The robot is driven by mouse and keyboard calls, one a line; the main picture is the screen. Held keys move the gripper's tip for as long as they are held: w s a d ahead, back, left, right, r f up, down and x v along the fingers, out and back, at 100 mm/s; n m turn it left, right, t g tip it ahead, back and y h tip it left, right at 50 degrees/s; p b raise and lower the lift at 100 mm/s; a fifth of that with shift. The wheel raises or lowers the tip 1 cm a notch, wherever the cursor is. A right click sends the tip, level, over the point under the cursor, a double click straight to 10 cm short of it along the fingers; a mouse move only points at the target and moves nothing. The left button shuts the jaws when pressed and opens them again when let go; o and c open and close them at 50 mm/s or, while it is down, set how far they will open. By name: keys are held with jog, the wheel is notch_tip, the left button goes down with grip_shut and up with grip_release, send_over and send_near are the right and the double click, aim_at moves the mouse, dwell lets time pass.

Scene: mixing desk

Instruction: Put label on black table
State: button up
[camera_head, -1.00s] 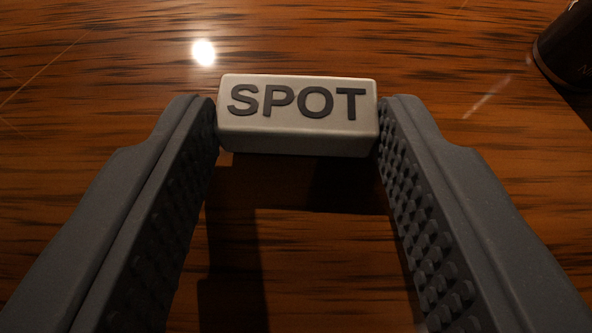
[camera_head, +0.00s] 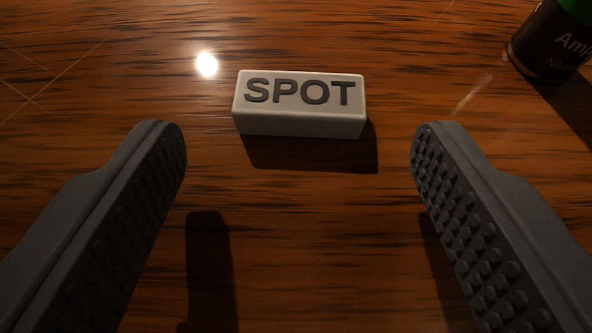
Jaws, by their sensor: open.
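The label is a pale grey block (camera_head: 300,122) with dark raised letters reading SPOT. It sits on a glossy brown wood-grain surface (camera_head: 300,230), letters facing up. My gripper (camera_head: 298,140) is open, with one studded finger on each side of the picture. The fingertips are in front of the block and wide of it, with clear gaps on both sides. Nothing is between the fingers. A black table cannot be told apart in this view; the surface under the block looks brown with dark streaks.
A dark bottle or can (camera_head: 548,42) with a green top and pale lettering stands at the upper right, partly cut off by the edge. A bright light reflection (camera_head: 206,64) lies on the surface at upper left. The surface around the block is clear.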

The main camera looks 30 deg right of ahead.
jog(key=v, duration=1.1)
jog(key=shift+a, duration=0.3)
jog(key=shift+r, duration=0.15)
jog(key=w+a+r+n+t+y, duration=0.1)
jog(key=a+r, duration=0.6)
jog(key=r, duration=0.4)
jog(key=w+a+r+n+t+y, duration=0.1)
jog(key=a+r+n+y, duration=0.1)
jog(key=a+r, duration=0.6)
jog(key=w+a+r+n+t+y, duration=0.1)
jog(key=a+r+t, duration=0.1)
jog(key=a+r, duration=0.6)
notch_tip(320, 180, up, 7)
jog(key=shift+f+n+y, duration=0.1)
jog(key=shift+n+y, duration=0.2)
jog(key=shift+n, duration=0.1)
jog(key=shift+n+t+y, duration=0.5)
jog(key=shift+n+y, duration=0.2)
jog(key=shift+y, duration=0.2)
jog(key=s+a+r, duration=0.2)
jog(key=r, duration=0.1)
jog(key=s+a+r, duration=0.2)
jog(key=a+r, duration=0.1)
jog(key=s+a+r, duration=0.3)
jog(key=r, duration=0.1)
jog(key=shift+r, duration=0.1)
jog(key=c, duration=0.4)
jog(key=shift+c, duration=1.2)
